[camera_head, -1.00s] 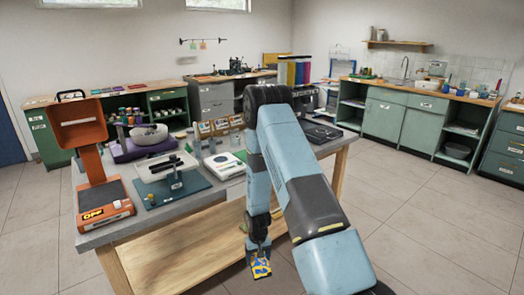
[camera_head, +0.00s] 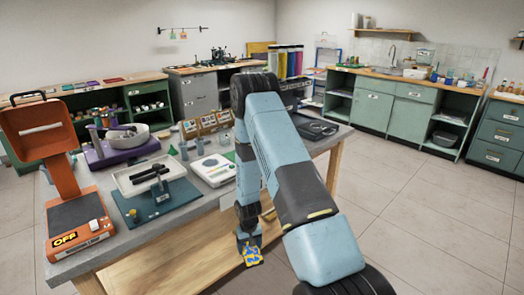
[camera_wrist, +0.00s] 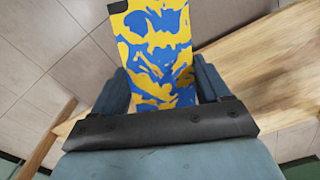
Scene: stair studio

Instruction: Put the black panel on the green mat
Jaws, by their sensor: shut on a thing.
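My gripper (camera_wrist: 162,90) is shut on a flat blue-and-yellow patterned piece (camera_wrist: 160,45), which has a small black patch at one corner. In the head view the piece (camera_head: 250,256) hangs low beside the workbench's front side, below its top. I see no plainly black panel in my gripper. A dark flat object (camera_head: 316,127) lies at the right end of the bench top. A small green surface (camera_head: 230,156) shows beside the white device, partly hidden behind my arm; I cannot tell if it is the green mat. A teal base (camera_head: 158,205) lies nearer, under a white tray.
The grey workbench top (camera_head: 120,238) carries an orange machine (camera_head: 75,215), a white tray with black bars (camera_head: 150,174), a white bowl (camera_head: 130,136) and a white device (camera_head: 212,168). A wooden lower shelf (camera_head: 175,265) is below. The tiled floor at right is clear.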

